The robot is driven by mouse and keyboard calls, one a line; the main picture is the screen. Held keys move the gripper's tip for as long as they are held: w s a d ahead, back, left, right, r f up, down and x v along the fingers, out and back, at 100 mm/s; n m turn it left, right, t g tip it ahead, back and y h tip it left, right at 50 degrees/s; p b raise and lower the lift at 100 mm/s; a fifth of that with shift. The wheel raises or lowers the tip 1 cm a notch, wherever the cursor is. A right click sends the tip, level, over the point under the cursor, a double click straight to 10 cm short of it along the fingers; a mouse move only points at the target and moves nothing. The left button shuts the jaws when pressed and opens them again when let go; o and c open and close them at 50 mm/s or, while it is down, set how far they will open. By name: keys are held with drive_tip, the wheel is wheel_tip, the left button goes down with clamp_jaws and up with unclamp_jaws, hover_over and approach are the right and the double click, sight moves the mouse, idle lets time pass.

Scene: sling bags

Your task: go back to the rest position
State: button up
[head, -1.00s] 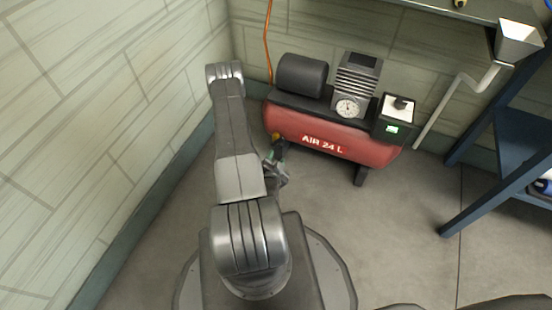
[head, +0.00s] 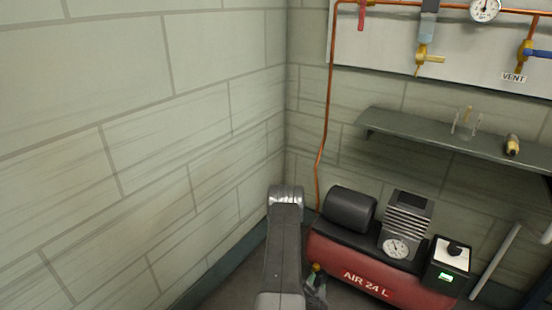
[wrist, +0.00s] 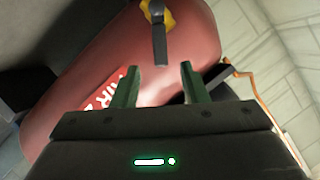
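My gripper (wrist: 159,68) is open in the wrist view, with its two green fingers apart and nothing between them. Just past the fingertips is a yellow knob with a dark lever (wrist: 160,35) on the end of the red air compressor (wrist: 190,50). The fingers look apart from the lever, but the exact gap is hard to tell. In the head view my gripper (head: 316,291) is low at the left end of the compressor (head: 370,277), partly cut off by the bottom edge. My arm hides part of that area.
Block walls meet in a corner behind my arm. A copper pipe (head: 326,130) runs down beside the compressor. A grey shelf (head: 420,137) holds a yellow-and-black item (head: 513,145). Above it is a panel with a gauge (head: 485,9) and several valves.

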sight(322, 274)
drive_tip(key=b+x, duration=0.1)
drive_tip(key=x, duration=0.7)
drive_tip(key=shift+s+b, duration=0.1)
drive_tip(key=shift+b, duration=0.3)
drive_tip(key=p+v, duration=0.4)
drive_tip(key=v, duration=1)
drive_tip(key=b+x, duration=0.4)
drive_tip(key=x, duration=1)
drive_tip(key=shift+d+f, duration=0.1)
drive_tip(key=shift+f, duration=0.05)
drive_tip(key=shift+s+d+f+m, duration=0.15)
drive_tip(key=shift+s+d+m, duration=0.1)
drive_tip(key=shift+m, duration=0.35)
